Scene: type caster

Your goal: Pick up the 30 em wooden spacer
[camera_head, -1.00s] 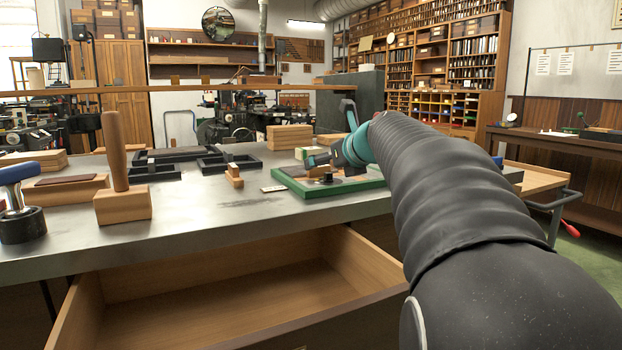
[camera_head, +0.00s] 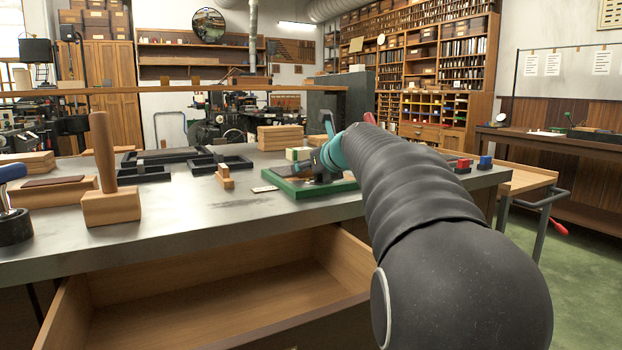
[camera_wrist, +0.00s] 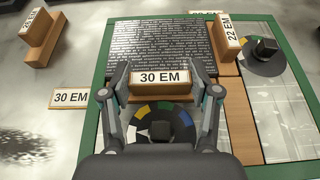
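The wooden spacer labelled "30 EM" (camera_wrist: 163,79) shows in the wrist view, at the lower edge of a block of metal type (camera_wrist: 160,42) in the green-framed tray (camera_wrist: 99,80). My gripper (camera_wrist: 163,74) is open, with one finger at each end of the spacer; I cannot tell whether either finger touches it. In the head view my gripper (camera_head: 323,158) is over the green tray (camera_head: 312,193), and the spacer cannot be made out there. A separate flat "30 EM" label (camera_wrist: 70,97) lies left of the tray.
A "22 EM" piece (camera_wrist: 229,32) stands right of the type, beside a round dark knob (camera_wrist: 265,48). A coloured dial (camera_wrist: 160,123) lies under my gripper. A "25 EM" block (camera_wrist: 40,35) sits left of the tray. A mallet (camera_head: 108,190) stands left; an open drawer (camera_head: 200,300) projects below.

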